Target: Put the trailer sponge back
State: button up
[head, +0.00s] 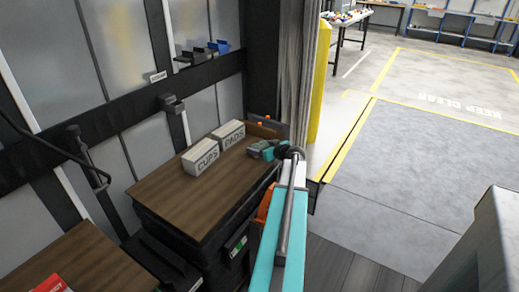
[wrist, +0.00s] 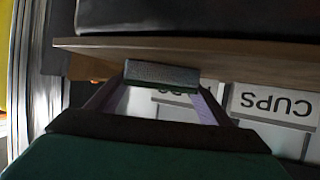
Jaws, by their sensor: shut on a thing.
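My gripper (wrist: 160,85) is shut on a small grey block with a green lower edge, which looks like the sponge (wrist: 160,72). The two fingers hold it by its ends. In the head view my gripper (head: 256,151) is at the right end of the wooden top (head: 165,192), beside the PADS box (head: 229,134). The sponge cannot be told apart there. The wrist view is upside down; in it the sponge overlaps the edge of the wooden top (wrist: 225,58). I cannot tell whether they touch.
A curtain (head: 293,75) and a yellow post (head: 320,85) stand behind my gripper. A red item (head: 50,284) lies on the nearer wooden surface (head: 95,262).

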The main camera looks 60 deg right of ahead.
jog(key=o, duration=1)
jog(key=shift+r+p, duration=0.15)
jog(key=shift+p, duration=0.2)
jog(key=b+v, duration=0.1)
jog(key=v, duration=1.1)
jog(key=shift+b, duration=0.4)
jog(key=shift+r, duration=0.15)
